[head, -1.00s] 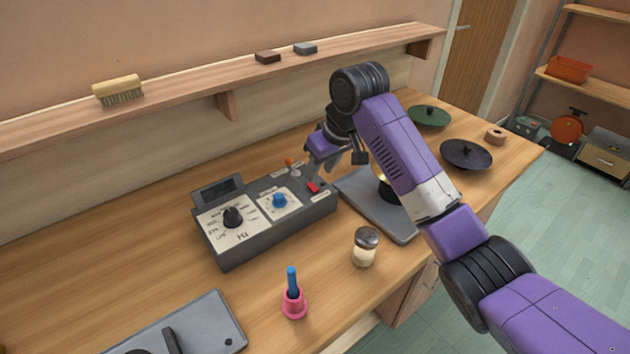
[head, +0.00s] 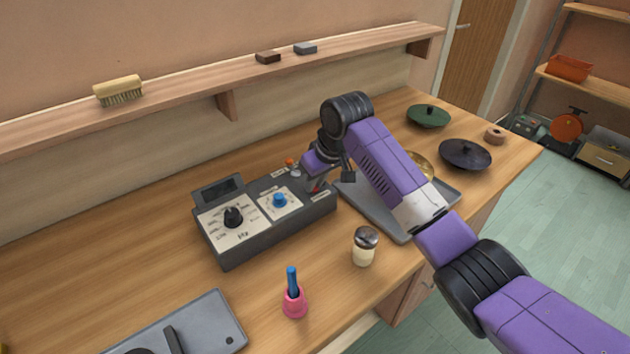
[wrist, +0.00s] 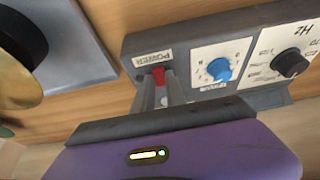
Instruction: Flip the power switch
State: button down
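The power switch is a small red rocker (wrist: 158,75) beside a "POWER" label (wrist: 153,58) on the dark grey control box (head: 280,237). In the head view the red switch (head: 316,188) is mostly hidden by my gripper (head: 319,182), which is low over the box's right end. In the wrist view my gripper's (wrist: 161,90) two grey fingers are apart, one on either side of the red switch, with a small gap between them. Nothing is held. I cannot tell whether the fingertips touch the switch.
A blue knob (head: 280,200) and black knob (head: 233,217) sit left of the switch. A grey tray (head: 390,227) with a brass piece (head: 421,163) lies right of the box. A shelf (head: 180,101) runs behind.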

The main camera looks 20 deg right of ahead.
jog(key=shift+w+a+r+g+p, duration=0.1)
jog(key=shift+w+r+g+p, duration=0.15)
jog(key=shift+g+p, duration=0.4)
jog(key=shift+w+f+g+h, duration=0.25)
jog(key=shift+g+h, duration=0.25)
jog(key=shift+g, duration=0.25)
jog(key=shift+r+g+b, duration=0.15)
jog(key=shift+g+b, duration=0.15)
jog(key=shift+b, duration=0.05)
jog(key=c, duration=1.4)
grip_release()
jog(key=shift+o, duration=0.2)
jog(key=shift+a, duration=0.1)
notch_tip(320, 180, up, 8)
jog(key=b, duration=0.1)
jog(key=shift+s, duration=0.25)
